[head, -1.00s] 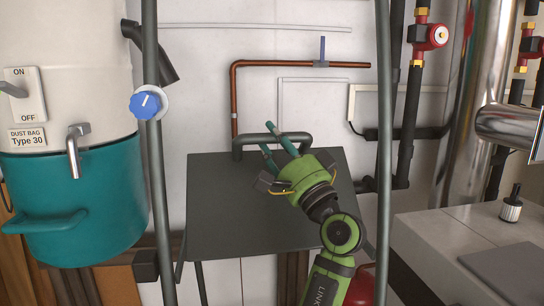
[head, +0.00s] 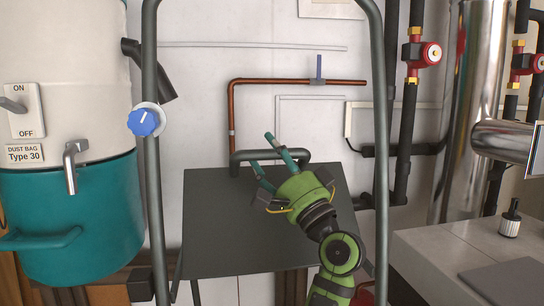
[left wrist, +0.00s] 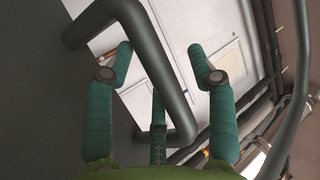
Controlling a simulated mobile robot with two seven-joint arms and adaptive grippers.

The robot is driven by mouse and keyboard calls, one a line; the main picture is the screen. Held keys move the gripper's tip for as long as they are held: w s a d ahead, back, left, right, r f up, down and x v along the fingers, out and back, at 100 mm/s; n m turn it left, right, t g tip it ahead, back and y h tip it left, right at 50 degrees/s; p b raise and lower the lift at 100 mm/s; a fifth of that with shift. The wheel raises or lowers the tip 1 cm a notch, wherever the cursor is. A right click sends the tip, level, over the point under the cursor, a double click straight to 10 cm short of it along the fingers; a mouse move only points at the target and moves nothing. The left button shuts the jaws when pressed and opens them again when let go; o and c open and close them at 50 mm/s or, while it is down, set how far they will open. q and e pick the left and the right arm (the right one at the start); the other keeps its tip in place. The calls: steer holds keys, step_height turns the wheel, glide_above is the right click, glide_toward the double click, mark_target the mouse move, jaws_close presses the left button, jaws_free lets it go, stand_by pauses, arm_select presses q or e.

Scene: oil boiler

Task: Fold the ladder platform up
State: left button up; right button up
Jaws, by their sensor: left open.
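The ladder platform (head: 222,225) is a dark grey plate lying folded out between the ladder's side rails, with a tubular handle (head: 240,156) along its far edge. My left gripper (head: 263,149), green with teal fingers, is above the far part of the platform, with its fingers reaching over the handle. In the left wrist view, the handle (left wrist: 152,62) runs between the spread, open fingers, and the platform surface (left wrist: 35,100) fills the left side. I cannot tell whether any finger touches the handle. My right gripper is not in view.
The ladder rail (head: 153,210) and its top bar frame the platform. A teal and cream dust collector (head: 70,215) stands left, with a blue knob (head: 145,120) beside it. Copper pipe (head: 265,81) and red valves (head: 431,52) are on the wall behind. A grey cabinet (head: 440,245) stands right.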

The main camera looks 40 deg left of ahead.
arm_select(q)
steer(key=v, duration=1.2)
steer(key=shift+d+r, duration=0.1)
